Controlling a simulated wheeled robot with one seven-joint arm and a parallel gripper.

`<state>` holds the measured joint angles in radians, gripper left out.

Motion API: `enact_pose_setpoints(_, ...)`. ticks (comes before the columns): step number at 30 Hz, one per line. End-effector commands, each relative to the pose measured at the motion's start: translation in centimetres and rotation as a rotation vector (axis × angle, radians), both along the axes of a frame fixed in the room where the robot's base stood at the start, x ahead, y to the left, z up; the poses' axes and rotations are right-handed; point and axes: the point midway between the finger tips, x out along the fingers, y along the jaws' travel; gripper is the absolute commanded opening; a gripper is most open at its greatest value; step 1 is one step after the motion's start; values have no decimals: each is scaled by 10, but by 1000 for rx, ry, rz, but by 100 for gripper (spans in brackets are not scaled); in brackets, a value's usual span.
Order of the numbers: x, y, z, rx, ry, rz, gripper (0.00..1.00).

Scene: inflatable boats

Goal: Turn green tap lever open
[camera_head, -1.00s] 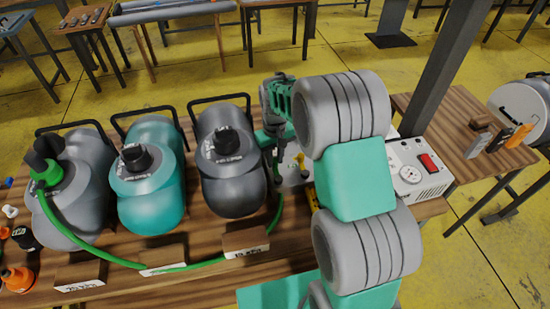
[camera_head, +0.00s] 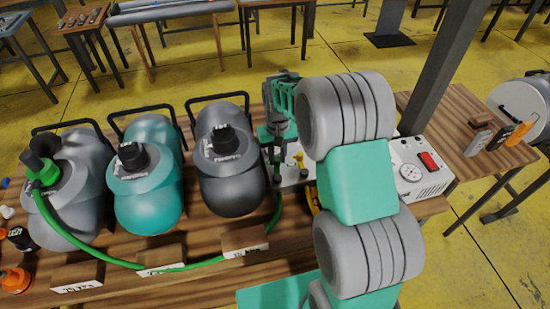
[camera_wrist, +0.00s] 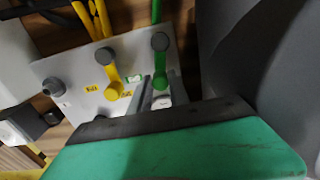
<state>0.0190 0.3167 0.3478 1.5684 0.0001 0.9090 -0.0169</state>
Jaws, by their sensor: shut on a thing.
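The green tap lever (camera_wrist: 160,68) is on a light grey tap plate (camera_wrist: 75,72) in the wrist view. Its grey round pivot is at the top, and the lever points down towards my gripper. My gripper (camera_wrist: 160,90) has one finger on each side of the lever's lower end and is shut on it. A yellow tap lever (camera_wrist: 112,75) stands just left of it, also pointing down. In the head view my gripper (camera_head: 275,160) reaches down at the plate, right of the dark canister. The green lever cannot be made out there; my arm hides much of the plate.
A dark canister (camera_head: 228,175), a teal canister (camera_head: 147,195) and a grey canister (camera_head: 75,205) stand left on the wooden table. A green hose (camera_head: 100,252) runs along their front. A white gauge box (camera_head: 425,170) and a dark post (camera_head: 450,70) are to the right.

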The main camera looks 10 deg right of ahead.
Motion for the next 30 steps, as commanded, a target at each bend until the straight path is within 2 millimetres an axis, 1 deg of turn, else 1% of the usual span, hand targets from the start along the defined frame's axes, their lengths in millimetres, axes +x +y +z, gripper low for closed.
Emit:
enact_pose_setpoints(18, -14, -25, 0, 1, -2, -565, 0)
enact_pose_setpoints(24, -19, -29, 0, 0, -1, -702, 0)
enact_pose_setpoints(30, -23, -32, 0, 0, -1, -790, 0)
